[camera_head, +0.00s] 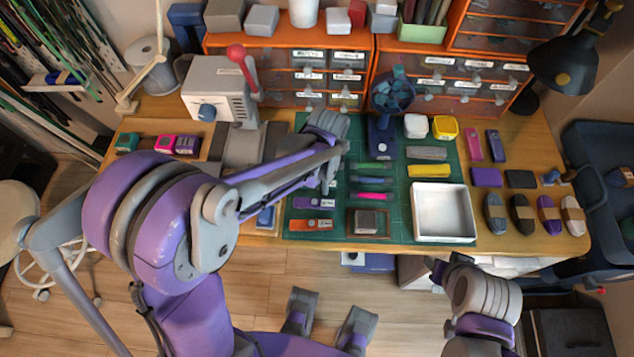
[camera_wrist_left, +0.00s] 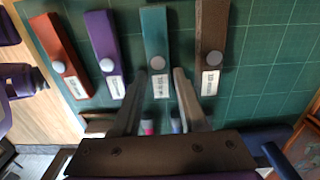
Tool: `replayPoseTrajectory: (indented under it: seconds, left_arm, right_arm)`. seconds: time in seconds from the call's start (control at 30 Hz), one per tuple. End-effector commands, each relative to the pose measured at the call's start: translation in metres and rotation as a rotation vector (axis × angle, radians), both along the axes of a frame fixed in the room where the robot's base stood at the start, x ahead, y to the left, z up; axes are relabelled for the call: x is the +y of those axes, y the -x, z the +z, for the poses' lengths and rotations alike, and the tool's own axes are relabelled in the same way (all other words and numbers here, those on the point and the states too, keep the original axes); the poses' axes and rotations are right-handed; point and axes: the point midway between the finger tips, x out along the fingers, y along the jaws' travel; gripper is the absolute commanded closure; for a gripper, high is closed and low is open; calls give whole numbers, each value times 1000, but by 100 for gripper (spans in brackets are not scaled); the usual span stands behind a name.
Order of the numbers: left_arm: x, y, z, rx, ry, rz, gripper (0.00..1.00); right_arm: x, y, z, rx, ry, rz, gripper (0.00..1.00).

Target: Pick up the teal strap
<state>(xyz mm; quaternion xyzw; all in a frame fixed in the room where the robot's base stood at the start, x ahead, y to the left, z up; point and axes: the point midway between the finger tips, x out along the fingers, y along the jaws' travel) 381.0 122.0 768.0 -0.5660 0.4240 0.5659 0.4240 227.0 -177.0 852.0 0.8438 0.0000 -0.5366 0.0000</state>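The teal strap (camera_wrist_left: 155,40) lies flat on the green mat (camera_wrist_left: 262,72), with a round grey snap and a white label near its lower end. My left gripper (camera_wrist_left: 160,80) is open and empty. In the wrist view its two fingers lie either side of the strap's label end; whether they touch it I cannot tell. In the head view my left arm and hand hide most or all of the strap. My right gripper (camera_head: 440,270) is at the front of the table, low right; its finger opening is unclear.
A brown strap (camera_wrist_left: 213,35) lies right of the teal one, and a purple strap (camera_wrist_left: 106,45) and an orange strap (camera_wrist_left: 60,50) lie left. A white tray (camera_head: 443,238), a small fan (camera_head: 392,92) and drawer cabinets (camera_head: 330,55) are around the mat.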

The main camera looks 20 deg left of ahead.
Motion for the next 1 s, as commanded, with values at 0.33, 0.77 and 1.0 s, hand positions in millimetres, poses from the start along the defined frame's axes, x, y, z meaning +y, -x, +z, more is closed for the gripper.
replayPoseTrajectory:
  seconds: [0.33,0.77,1.0]
  left_arm:
    - [0,0,0,0,0,0,100]
    - [0,1,28,0,0,0,100]
    - [0,0,76,0,0,0,100]
  right_arm:
    - [0,0,0,0,0,0,50]
    - [0,-1,5,-1,0,0,50]
    - [0,-2,11,-4,0,0,50]
